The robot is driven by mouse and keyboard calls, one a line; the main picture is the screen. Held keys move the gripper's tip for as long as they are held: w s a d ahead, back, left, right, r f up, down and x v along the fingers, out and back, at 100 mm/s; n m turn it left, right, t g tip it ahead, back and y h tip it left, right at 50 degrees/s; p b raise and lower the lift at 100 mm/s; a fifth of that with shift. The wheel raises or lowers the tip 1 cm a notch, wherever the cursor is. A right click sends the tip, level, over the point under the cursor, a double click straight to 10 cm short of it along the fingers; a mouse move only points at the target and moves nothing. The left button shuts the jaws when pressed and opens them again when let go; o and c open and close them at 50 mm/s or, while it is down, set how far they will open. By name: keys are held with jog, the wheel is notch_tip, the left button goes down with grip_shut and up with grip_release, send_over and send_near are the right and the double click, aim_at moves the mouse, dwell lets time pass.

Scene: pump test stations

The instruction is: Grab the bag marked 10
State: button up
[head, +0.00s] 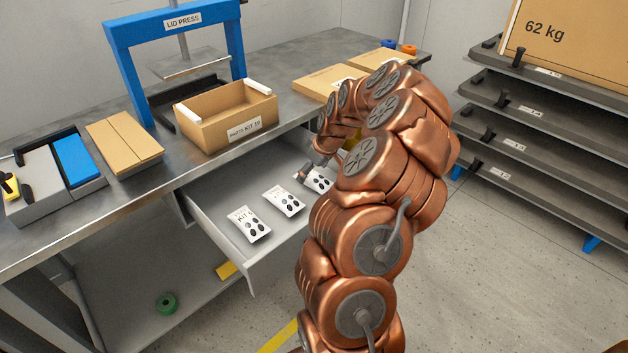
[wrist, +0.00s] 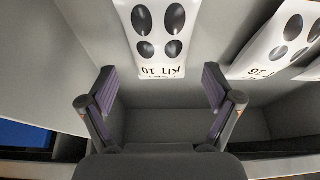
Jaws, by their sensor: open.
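The bag marked KIT 10 (wrist: 157,35) is white with several dark ovals and lies flat in the open drawer. Its print is upside down in the wrist view. In the head view it appears to be the rightmost bag (head: 320,181), partly covered by my arm. My gripper (wrist: 158,88) is open and empty, its two fingers apart, with the bag ahead between and beyond the tips. In the head view my gripper (head: 305,176) is at the drawer beside that bag, mostly hidden by my arm. A neighbouring bag (wrist: 272,42) looks marked 16.
The grey drawer (head: 225,248) also holds a left bag (head: 248,225) and a middle bag (head: 284,200). Above it on the bench stand an open parts kit box (head: 228,127) and the blue lid press (head: 122,62). A shelf rack (head: 535,135) is at the right.

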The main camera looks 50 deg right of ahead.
jog(key=shift+x, duration=1.1)
jog(key=shift+s, duration=0.1)
jog(key=c, duration=1.3)
